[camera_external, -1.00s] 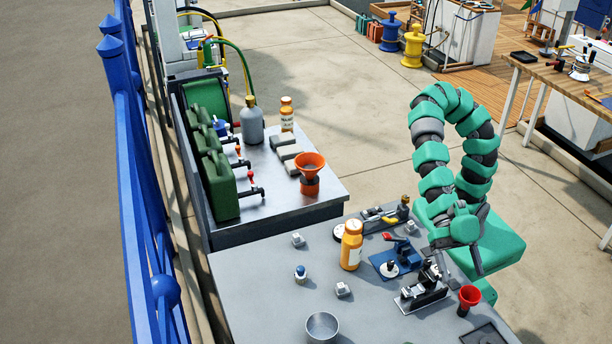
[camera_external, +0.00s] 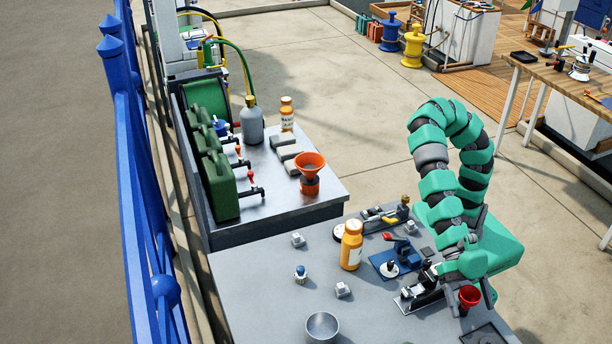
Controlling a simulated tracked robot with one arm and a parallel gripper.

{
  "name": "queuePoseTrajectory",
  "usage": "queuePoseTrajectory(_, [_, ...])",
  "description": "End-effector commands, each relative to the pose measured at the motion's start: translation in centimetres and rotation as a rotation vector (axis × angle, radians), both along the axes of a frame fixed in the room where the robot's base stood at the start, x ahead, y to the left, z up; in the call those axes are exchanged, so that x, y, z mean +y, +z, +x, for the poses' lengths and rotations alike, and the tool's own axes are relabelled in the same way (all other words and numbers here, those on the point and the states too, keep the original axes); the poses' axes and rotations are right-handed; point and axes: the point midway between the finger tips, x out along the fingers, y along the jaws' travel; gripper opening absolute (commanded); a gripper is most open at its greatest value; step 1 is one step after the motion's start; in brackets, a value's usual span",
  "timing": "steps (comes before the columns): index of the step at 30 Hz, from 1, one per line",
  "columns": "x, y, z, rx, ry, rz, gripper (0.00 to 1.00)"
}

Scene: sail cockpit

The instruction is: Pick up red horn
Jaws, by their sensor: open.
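The red horn (camera_external: 469,295) stands upright near the right edge of the grey table (camera_external: 260,290), with its wide red mouth facing up. My gripper (camera_external: 470,288) is low over the table's right side, right at the horn. The jaws are open. One dark finger shows to the right of the horn; the other is hard to make out beside the black fitting. I cannot tell whether a finger touches the horn.
A black and silver fitting (camera_external: 426,290) stands close left of the horn. A dark square plate (camera_external: 484,334) lies in front. The table's front left is mostly clear.

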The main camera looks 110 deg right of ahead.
Motion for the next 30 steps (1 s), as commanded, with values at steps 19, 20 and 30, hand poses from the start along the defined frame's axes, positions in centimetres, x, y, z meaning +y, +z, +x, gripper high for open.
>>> queuePoseTrajectory(19, [0.48, -0.15, 0.17, -0.002, -0.002, 0.001, 0.23])
queuePoseTrajectory(20, [0.48, -0.15, 0.17, -0.002, -0.002, 0.001, 0.23])
queuePoseTrajectory(30, [0.48, 0.59, 0.16, -0.003, -0.001, 0.000, 0.23])
